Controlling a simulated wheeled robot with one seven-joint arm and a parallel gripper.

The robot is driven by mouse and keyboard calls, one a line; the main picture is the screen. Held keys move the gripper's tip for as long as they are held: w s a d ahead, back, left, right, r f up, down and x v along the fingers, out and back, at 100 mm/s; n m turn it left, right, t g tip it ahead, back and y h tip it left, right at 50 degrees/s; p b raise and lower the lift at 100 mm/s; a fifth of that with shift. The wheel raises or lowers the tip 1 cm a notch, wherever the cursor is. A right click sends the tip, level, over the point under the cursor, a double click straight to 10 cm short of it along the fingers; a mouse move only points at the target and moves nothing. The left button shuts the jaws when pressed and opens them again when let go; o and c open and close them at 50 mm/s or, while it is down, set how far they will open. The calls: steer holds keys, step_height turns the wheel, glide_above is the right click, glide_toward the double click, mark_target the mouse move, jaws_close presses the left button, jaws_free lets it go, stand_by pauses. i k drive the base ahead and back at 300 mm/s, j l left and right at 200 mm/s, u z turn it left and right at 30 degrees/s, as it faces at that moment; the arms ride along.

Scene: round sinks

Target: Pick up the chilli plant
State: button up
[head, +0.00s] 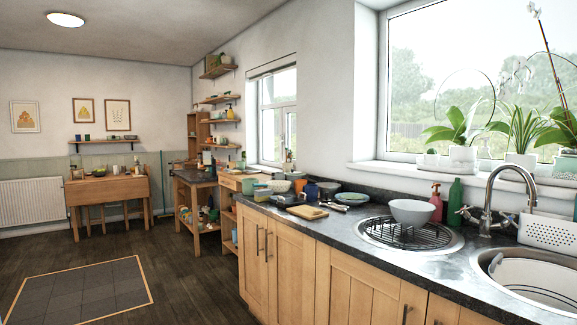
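I cannot make out a plant that is clearly a chilli plant. A small potted plant (288,162) stands at the far window's sill, too small to identify. On the near windowsill stand leafy orchid-like plants in white pots, one on the left (462,130) and one in the middle (522,130). Another leafy plant (566,132) is cut by the right edge. A tiny plant in a white pot (431,157) sits at the left end of this sill. My gripper is not in view.
The dark counter (330,222) holds a grey bowl (411,212) on a round drainer, a round sink (530,280), a tap (490,205), bottles and dishes. A wooden table (108,187) stands at the far left. The floor around the grey mat (82,292) is open.

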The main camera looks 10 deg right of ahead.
mark_target(287, 167)
steer(key=i+j+u, duration=0.1)
steer(key=i+u, duration=0.3)
steer(key=i, duration=0.5)
steer(key=i+l+u, duration=0.2)
steer(key=i+u, duration=0.2)
steer(key=i, duration=4.15)
steer(key=i+j+z, duration=0.1)
steer(key=i+z, duration=0.25)
steer(key=i, duration=0.15)
steer(key=i+j+z, duration=0.3)
steer(key=i, duration=0.2)
steer(key=i+j+z, duration=0.45)
steer(key=i+z, duration=0.15)
steer(key=z, duration=0.15)
steer(key=i+j+z, duration=0.15)
steer(key=z, duration=0.25)
steer(key=i+j+z, duration=0.25)
steer(key=z, duration=0.15)
steer(key=i+j+z, duration=0.2)
steer(key=z, duration=0.25)
steer(key=i+j+z, duration=0.1)
steer(key=j+z, duration=0.3)
